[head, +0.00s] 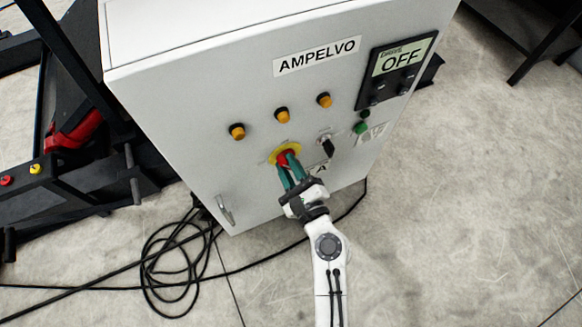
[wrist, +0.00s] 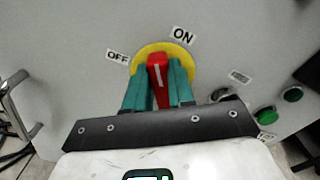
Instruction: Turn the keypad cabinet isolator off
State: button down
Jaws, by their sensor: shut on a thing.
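The isolator is a red handle (wrist: 157,62) on a yellow disc (wrist: 187,57) on the grey cabinet (head: 200,110) front. My gripper (wrist: 159,78) has its two green fingers on either side of the red handle and is shut on it. The handle's white mark points roughly up in the wrist view, between the OFF label (wrist: 118,56) at left and the ON label (wrist: 183,36) at upper right. In the head view the fingers partly cover the red handle (head: 283,158).
The cabinet carries an AMPELVO plate (head: 317,57), orange knobs (head: 282,115), a display reading OFF (head: 401,62), a key switch (head: 327,146), a green button (head: 360,128) and a door handle (head: 225,210). Black cables (head: 175,265) coil on the floor at left.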

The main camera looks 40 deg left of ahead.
jog(key=shift+s+a+f+n+b, duration=0.15)
jog(key=shift+f+n+b, duration=0.1)
jog(key=shift+n+b, duration=1.25)
jog(key=shift+s+a+f+n+b, duration=0.2)
jog(key=shift+n+b, duration=0.6)
jog(key=shift+n, duration=1.35)
jog(key=shift+s+d+f+n+b, duration=0.1)
jog(key=shift+f+n+b, duration=0.2)
jog(key=shift+n+b, duration=1.2)
jog(key=shift+n+p, duration=0.3)
jog(key=shift+n, duration=0.25)
jog(key=c, duration=1)
grip_release()
jog(key=shift+a, duration=0.15)
jog(key=shift+o, duration=0.2)
jog(key=v, duration=1.1)
jog(key=shift+w+f, duration=0.1)
jog(key=shift+f, duration=0.05)
